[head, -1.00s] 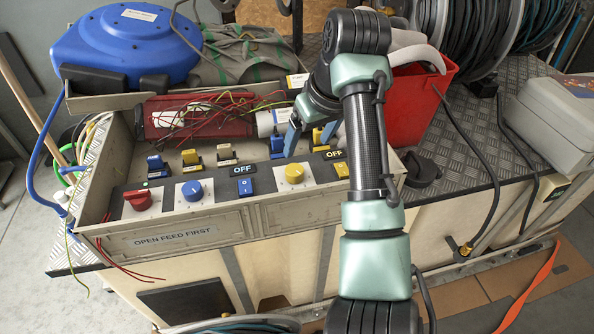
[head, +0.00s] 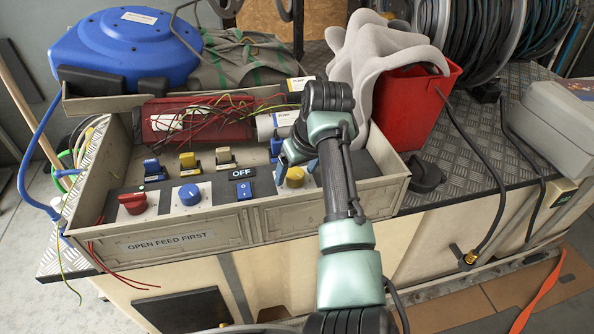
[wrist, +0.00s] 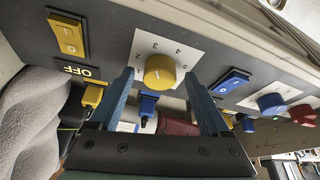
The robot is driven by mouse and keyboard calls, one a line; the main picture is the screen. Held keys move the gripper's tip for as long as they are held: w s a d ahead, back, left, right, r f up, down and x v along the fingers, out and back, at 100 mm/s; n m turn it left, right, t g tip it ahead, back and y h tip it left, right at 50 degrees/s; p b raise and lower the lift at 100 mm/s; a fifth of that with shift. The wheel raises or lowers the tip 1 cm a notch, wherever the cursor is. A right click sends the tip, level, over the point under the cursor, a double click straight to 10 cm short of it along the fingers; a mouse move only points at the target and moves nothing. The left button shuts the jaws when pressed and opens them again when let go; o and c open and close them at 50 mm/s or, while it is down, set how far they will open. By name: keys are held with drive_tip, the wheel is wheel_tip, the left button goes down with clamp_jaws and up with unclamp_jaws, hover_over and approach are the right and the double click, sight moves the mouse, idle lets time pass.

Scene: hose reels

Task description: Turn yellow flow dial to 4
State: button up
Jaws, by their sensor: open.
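The yellow flow dial (head: 296,177) sits on the sloping grey control panel, partly covered by my gripper in the head view. In the wrist view the yellow dial (wrist: 160,71) stands on a white plate (wrist: 187,50) with printed numbers, 4 among them. I cannot tell which number it points to. My gripper (wrist: 160,82) is open, with one blue finger on each side of the dial. The fingers look close to it; contact cannot be made out. In the head view my gripper (head: 298,166) is over the dial.
A blue rocker switch (head: 241,190), a blue dial (head: 190,194) and a red dial (head: 132,203) lie left along the panel. Yellow and blue plugs stand behind, with loose wires on a red box (head: 197,119).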

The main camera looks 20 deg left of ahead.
clamp_jaws()
idle(0.3)
drive_tip(key=shift+s+r+m+p, duration=0.15)
drive_tip(key=shift+m+p, duration=0.15)
drive_tip(key=shift+p, duration=0.55)
drive_tip(key=shift+a+r+m+t+h+p, duration=0.15)
drive_tip(key=shift+m+p, duration=0.15)
drive_tip(key=shift+p, duration=0.3)
drive_tip(key=shift+d+m+t+h+p, duration=0.15)
drive_tip(key=shift+m+p, duration=0.15)
drive_tip(key=shift+p, duration=0.3)
drive_tip(key=m+p, duration=0.2)
drive_tip(key=p, duration=0.1)
drive_tip(key=shift+a+h+p, duration=0.2)
drive_tip(key=shift+h+p, duration=0.2)
drive_tip(key=m+p, duration=0.1)
drive_tip(key=m+t+h+p, duration=0.1)
drive_tip(key=m, duration=0.1)
drive_tip(key=shift+a+f+m+p, duration=0.1)
drive_tip(key=shift+f+m+p, duration=0.1)
drive_tip(key=shift+m+p, duration=0.1)
drive_tip(key=shift+f+m+h+p, duration=0.1)
drive_tip(key=shift+m+h+p, duration=0.3)
drive_tip(key=shift+m, duration=0.7)
